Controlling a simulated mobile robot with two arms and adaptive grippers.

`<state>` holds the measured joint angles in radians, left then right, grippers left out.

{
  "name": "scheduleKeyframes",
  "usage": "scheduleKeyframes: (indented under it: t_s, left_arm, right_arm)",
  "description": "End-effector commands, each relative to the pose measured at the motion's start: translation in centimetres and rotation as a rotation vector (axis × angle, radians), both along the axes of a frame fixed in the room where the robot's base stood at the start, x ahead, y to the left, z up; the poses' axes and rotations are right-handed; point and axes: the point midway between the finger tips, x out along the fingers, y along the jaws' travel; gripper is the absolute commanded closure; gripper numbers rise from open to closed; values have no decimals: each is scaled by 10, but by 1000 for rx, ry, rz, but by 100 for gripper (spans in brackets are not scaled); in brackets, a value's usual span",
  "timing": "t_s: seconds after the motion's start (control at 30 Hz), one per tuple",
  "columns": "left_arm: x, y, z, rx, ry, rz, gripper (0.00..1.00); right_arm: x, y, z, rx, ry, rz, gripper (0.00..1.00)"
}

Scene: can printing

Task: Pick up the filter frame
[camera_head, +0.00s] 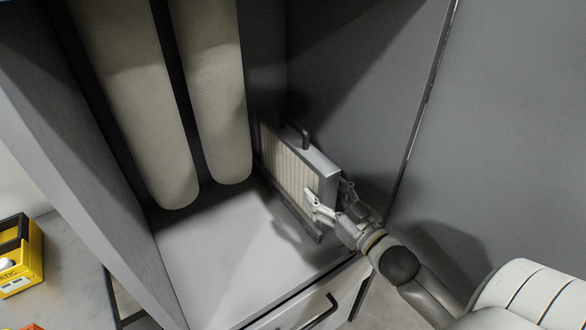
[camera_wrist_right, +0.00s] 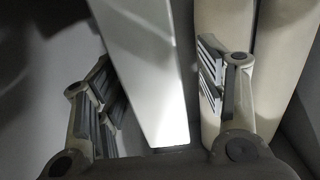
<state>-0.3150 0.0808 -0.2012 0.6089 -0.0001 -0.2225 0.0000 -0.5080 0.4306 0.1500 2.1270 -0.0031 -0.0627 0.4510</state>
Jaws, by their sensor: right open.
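The filter frame (camera_head: 292,178) is a grey-edged panel with cream pleats and a dark handle on top. It stands upright inside the cabinet, by the right wall. My right gripper (camera_head: 330,205) is at its near end, with one finger on the pleated side and the other on the far side. In the right wrist view the frame's pale narrow edge (camera_wrist_right: 150,75) runs between the open fingers (camera_wrist_right: 155,90), with gaps visible on both sides. My left gripper is not in view.
Two long cream filter tubes (camera_head: 212,90) hang to the left of the frame. The cabinet floor (camera_head: 225,255) is clear in front of them. A drawer with a dark handle (camera_head: 320,312) is below. A yellow device (camera_head: 20,258) sits at the far left.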

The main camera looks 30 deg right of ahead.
Motion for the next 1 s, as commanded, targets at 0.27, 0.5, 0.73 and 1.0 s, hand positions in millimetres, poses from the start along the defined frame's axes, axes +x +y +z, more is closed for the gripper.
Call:
scheduleKeyframes:
  t_s: [0.27, 0.5, 0.73, 1.0]
  left_arm:
    - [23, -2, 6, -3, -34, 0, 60]
    - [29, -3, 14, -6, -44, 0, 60]
    - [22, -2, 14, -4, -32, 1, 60]
    - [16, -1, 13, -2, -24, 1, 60]
  right_arm:
    - [17, 0, 3, -1, -1, 1, 36]
    - [48, -1, 3, 1, -1, 0, 36]
    - [57, 0, 2, 0, 1, 0, 36]
    - [57, 0, 2, 0, 1, 1, 49]
